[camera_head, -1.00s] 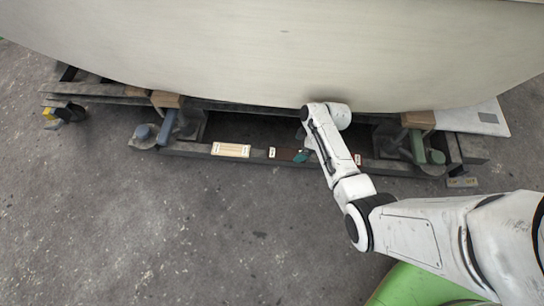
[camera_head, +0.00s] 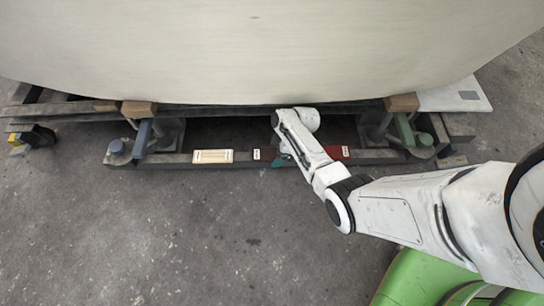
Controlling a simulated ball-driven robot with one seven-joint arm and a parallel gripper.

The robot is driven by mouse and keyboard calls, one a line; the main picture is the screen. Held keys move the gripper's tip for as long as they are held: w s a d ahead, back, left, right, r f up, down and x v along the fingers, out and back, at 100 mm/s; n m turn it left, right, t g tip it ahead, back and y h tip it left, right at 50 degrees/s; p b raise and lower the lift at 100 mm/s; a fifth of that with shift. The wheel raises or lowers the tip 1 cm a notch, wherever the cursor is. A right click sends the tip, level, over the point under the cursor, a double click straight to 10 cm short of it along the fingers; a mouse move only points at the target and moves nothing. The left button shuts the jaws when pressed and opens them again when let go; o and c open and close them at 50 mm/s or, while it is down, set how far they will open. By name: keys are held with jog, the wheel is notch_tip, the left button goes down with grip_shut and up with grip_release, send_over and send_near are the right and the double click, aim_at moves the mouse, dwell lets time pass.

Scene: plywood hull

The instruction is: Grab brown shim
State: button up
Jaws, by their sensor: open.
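A dark brown shim (camera_head: 268,154) lies on the dark rail under the pale hull, just right of a small white label (camera_head: 256,154). Its right part is hidden by my arm. My gripper (camera_head: 284,153) is at the shim's right end and is mostly hidden behind my white wrist. It is open. A small teal piece (camera_head: 281,161) shows at the same spot; I cannot tell whether it belongs to my gripper. I cannot tell whether the gripper touches the brown shim.
A light wood shim (camera_head: 212,156) lies left on the rail (camera_head: 175,160), and a red shim (camera_head: 335,153) lies right of my arm. The hull (camera_head: 260,50) overhangs the rail closely. A blue post (camera_head: 142,138) and a green post (camera_head: 405,130) flank it. The floor in front is clear.

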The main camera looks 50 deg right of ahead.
jog(key=shift+c, duration=0.2)
jog(key=c, duration=1.1)
jog(key=shift+r, duration=0.15)
